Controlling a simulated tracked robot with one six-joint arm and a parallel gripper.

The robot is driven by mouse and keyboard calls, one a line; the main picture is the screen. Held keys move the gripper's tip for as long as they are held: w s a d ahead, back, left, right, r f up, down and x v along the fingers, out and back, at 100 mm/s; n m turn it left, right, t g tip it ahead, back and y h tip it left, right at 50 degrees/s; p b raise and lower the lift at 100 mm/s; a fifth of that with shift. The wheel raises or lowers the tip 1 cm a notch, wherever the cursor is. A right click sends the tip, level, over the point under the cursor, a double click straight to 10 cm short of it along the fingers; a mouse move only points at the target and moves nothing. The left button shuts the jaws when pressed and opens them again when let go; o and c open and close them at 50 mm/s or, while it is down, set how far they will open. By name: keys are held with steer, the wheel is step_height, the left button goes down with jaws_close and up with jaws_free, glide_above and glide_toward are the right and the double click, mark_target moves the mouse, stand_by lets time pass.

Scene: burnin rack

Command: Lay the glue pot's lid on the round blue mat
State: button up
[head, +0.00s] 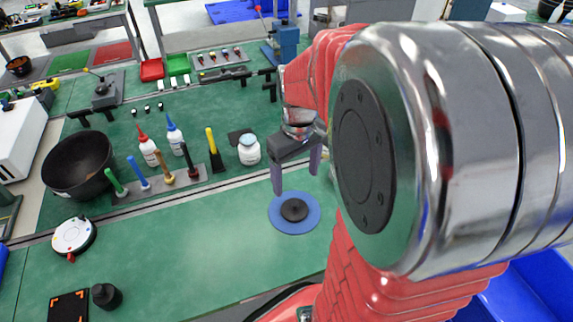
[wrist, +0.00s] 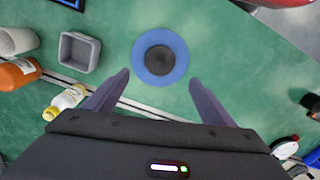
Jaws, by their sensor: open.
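The round blue mat (head: 276,217) lies flat on the green bench. A round black lid with a small raised knob (head: 294,209) lies on it, close to its middle, with a blue ring showing all round. In the wrist view the mat (wrist: 139,57) and the lid (wrist: 160,60) are just beyond my fingertips. My gripper (head: 297,176) is open and empty above the mat's far side; its fingers (wrist: 158,80) are apart and not touching the lid. A white jar (head: 249,152), possibly the glue pot, stands left of my gripper.
A grey open box (wrist: 78,52) and an orange bottle (wrist: 18,73) show in the wrist view. A rack of coloured-handled tools (head: 168,178), white bottles (head: 148,152) and a black bowl (head: 78,165) stand left. The bench front is mostly clear.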

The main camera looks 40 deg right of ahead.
steer(key=s+a+r+t, duration=0.2)
steer(key=a+r, duration=0.3)
steer(key=a, duration=0.3)
steer(key=s+a+r+t, duration=0.3)
steer(key=a+r, duration=0.2)
steer(key=a, duration=0.3)
steer(key=shift+s+a+r+t, duration=0.15)
steer(key=shift+s+a+t, duration=0.15)
